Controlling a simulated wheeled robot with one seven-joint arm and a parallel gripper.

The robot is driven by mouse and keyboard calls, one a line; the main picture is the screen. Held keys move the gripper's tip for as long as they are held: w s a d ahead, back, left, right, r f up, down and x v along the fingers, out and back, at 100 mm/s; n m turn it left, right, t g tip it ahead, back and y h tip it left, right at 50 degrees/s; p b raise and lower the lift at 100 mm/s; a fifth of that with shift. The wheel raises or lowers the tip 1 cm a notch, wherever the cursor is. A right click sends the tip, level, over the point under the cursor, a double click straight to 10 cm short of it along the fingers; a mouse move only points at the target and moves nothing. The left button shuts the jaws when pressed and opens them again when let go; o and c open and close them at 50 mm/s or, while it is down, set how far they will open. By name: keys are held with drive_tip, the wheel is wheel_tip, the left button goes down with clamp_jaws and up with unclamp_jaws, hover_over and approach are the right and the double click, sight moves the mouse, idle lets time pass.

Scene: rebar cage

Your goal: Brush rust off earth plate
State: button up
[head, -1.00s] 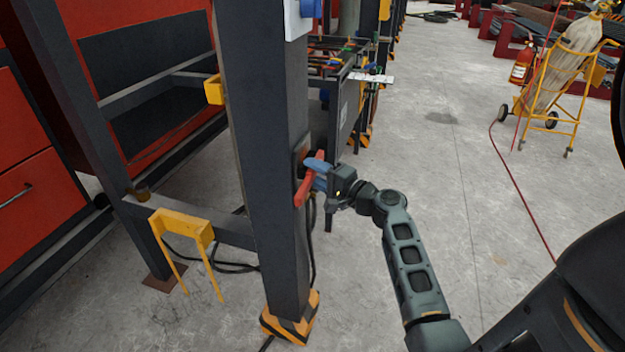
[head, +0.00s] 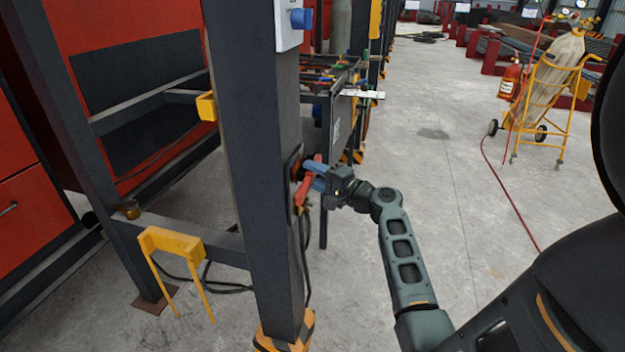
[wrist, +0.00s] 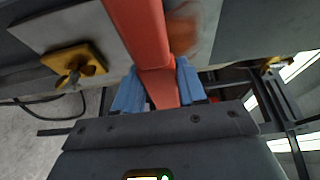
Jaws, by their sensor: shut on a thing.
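The earth plate (head: 291,172) is fixed to the side of the dark steel column, partly hidden behind the brush. In the wrist view its pale grey face (wrist: 75,28) shows, with a blurred orange-brown rust patch (wrist: 184,28) just right of the brush. The red brush (head: 306,188) is held at the plate; it also crosses the top middle of the wrist view (wrist: 140,30). My gripper (head: 318,174) has its blue fingers shut on the brush, one on each side. The brush's working end is hidden, so I cannot tell whether bristles touch the plate.
The column (head: 262,120) stands close left of my gripper, with a striped foot. A yellow bracket (head: 172,242) hangs on a low beam at left. A cluttered rack (head: 340,100) stands behind. Open floor lies right, with a yellow cylinder cart (head: 550,90) beyond.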

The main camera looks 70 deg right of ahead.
sight(306, 193)
drive_tip(key=shift+a, duration=0.2)
drive_tip(key=shift+s+a+p, duration=0.15)
drive_tip(key=shift+a, duration=0.8)
drive_tip(key=shift+s+a+p, duration=0.1)
drive_tip(key=shift+a+p, duration=0.05)
drive_tip(key=shift+a, duration=2.75)
drive_tip(key=shift+r+p, duration=0.7)
drive_tip(key=shift+r, duration=0.15)
drive_tip(key=shift+w+d+f+b, duration=0.15)
drive_tip(key=shift+d+b, duration=0.65)
drive_tip(key=shift+d, duration=1.2)
drive_tip(key=shift+w+d+r+b, duration=0.15)
drive_tip(key=shift+d+b, duration=0.6)
drive_tip(key=shift+d, duration=1.25)
drive_tip(key=shift+s+a+p, duration=0.15)
drive_tip(key=shift+a+p, duration=0.15)
drive_tip(key=shift+a, duration=1.7)
drive_tip(key=shift+s+a+p, duration=0.15)
drive_tip(key=shift+a+p, duration=0.1)
drive_tip(key=shift+a, duration=1.75)
drive_tip(key=shift+f, duration=0.1)
drive_tip(key=s+b, duration=0.1)
drive_tip(key=s, duration=0.5)
drive_tip(key=shift+d, duration=0.25)
